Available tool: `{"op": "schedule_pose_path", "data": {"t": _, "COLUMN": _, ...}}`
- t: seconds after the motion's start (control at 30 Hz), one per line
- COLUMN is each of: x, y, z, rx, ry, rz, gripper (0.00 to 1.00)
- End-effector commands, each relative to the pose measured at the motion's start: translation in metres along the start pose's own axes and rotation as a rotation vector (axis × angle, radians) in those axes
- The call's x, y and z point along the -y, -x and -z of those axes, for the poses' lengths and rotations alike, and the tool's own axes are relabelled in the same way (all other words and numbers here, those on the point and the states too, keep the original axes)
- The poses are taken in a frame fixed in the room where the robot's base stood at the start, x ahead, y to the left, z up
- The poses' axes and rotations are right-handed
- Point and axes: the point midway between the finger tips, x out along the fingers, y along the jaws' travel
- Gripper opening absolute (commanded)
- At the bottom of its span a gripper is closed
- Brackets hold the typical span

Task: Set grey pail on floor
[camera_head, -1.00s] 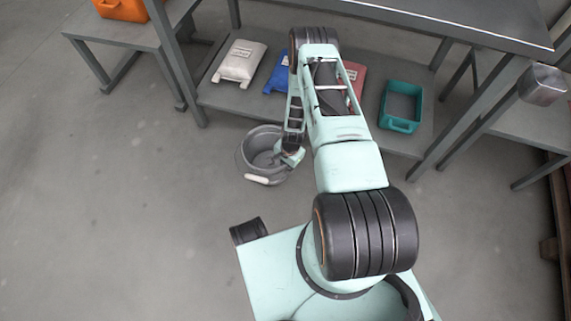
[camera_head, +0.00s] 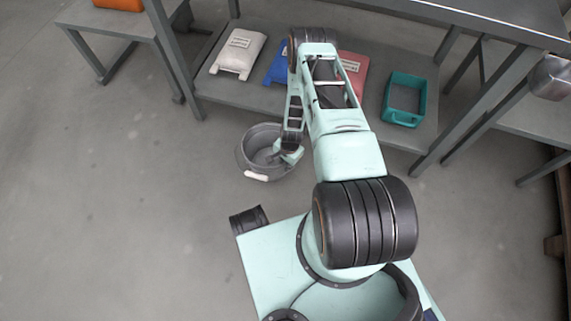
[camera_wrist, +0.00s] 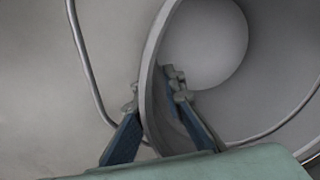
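The grey pail (camera_head: 252,157) is in front of the low shelf, to the left of my arm in the head view. Its pale handle grip hangs at the near side. I cannot tell for sure whether its base touches the floor (camera_head: 130,210). My gripper (camera_head: 279,157) is at the pail's right rim. In the wrist view, the fingers of my gripper (camera_wrist: 153,95) are on either side of the pail's wall (camera_wrist: 152,60), one outside and one inside, shut on it. The pail's inside is empty where it shows.
A grey bench with a low shelf (camera_head: 222,90) stands behind, bearing a white bag (camera_head: 240,50), a blue bag (camera_head: 279,66), a red bag (camera_head: 354,72) and a teal bin (camera_head: 404,82). An orange bin (camera_head: 118,4) is at upper left. Floor to the left is clear.

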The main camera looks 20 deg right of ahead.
Motion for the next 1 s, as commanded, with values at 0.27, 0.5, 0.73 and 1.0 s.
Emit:
{"op": "schedule_pose_path", "data": {"t": 0.27, "x": 0.0, "y": 0.0, "z": 0.0, "rx": 0.0, "ry": 0.0, "rz": 0.0, "gripper": 0.22}}
{"op": "schedule_pose_path", "data": {"t": 0.5, "x": 0.001, "y": 0.017, "z": 0.001, "rx": -0.001, "ry": 0.0, "rz": 0.001, "gripper": 0.22}}
{"op": "schedule_pose_path", "data": {"t": 0.73, "x": 0.002, "y": 0.068, "z": 0.001, "rx": -0.002, "ry": 0.0, "rz": 0.002, "gripper": 0.22}}
{"op": "schedule_pose_path", "data": {"t": 1.0, "x": 0.001, "y": 0.113, "z": 0.001, "rx": 0.0, "ry": -0.001, "rz": 0.001, "gripper": 0.22}}
